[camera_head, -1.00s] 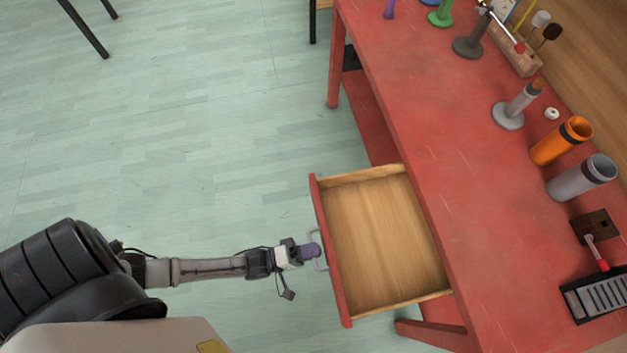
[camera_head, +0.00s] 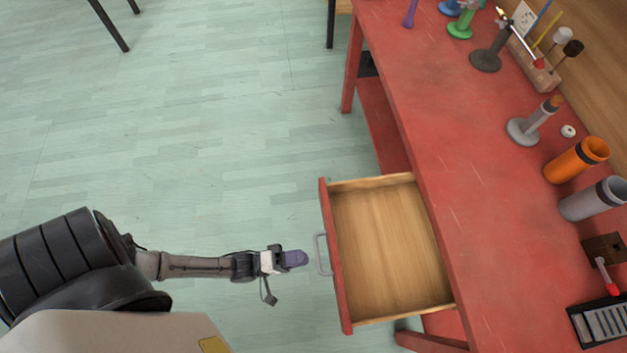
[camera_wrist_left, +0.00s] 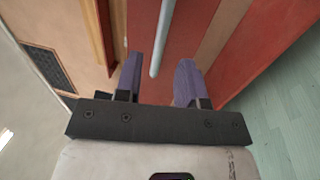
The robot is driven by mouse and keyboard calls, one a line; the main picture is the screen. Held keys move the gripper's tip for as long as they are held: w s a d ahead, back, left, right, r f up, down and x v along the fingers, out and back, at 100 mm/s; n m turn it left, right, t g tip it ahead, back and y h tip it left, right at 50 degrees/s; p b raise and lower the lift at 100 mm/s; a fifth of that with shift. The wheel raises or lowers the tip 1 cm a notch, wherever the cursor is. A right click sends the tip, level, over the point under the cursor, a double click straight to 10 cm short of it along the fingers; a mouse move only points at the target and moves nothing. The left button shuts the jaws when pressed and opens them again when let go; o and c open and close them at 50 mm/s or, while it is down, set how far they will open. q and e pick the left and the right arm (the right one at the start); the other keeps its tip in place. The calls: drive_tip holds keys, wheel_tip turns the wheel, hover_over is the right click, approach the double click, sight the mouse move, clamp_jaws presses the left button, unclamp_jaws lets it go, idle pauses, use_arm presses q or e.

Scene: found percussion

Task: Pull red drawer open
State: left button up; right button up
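The red drawer (camera_head: 334,285) stands pulled out from the red table, its pale wooden inside empty. A grey loop handle (camera_head: 321,254) is on its front. My left gripper (camera_head: 305,258) is just left of the handle in the head view, apart from it. In the left wrist view the left gripper (camera_wrist_left: 158,75) has its two purple fingers spread, with nothing held. The handle bar (camera_wrist_left: 159,45) shows beyond and between the fingertips. My right gripper is not in view.
The red table (camera_head: 465,200) carries an orange cup (camera_head: 575,160), a grey cup (camera_head: 595,200), several stands and a slotted metal box (camera_head: 600,322) along its far side. The green floor (camera_head: 200,130) left of the drawer is clear.

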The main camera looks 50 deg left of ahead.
use_arm(q)
drive_tip(key=v, duration=0.8)
drive_tip(key=shift+a, duration=0.15)
drive_tip(key=shift+s, duration=0.1)
idle(0.4)
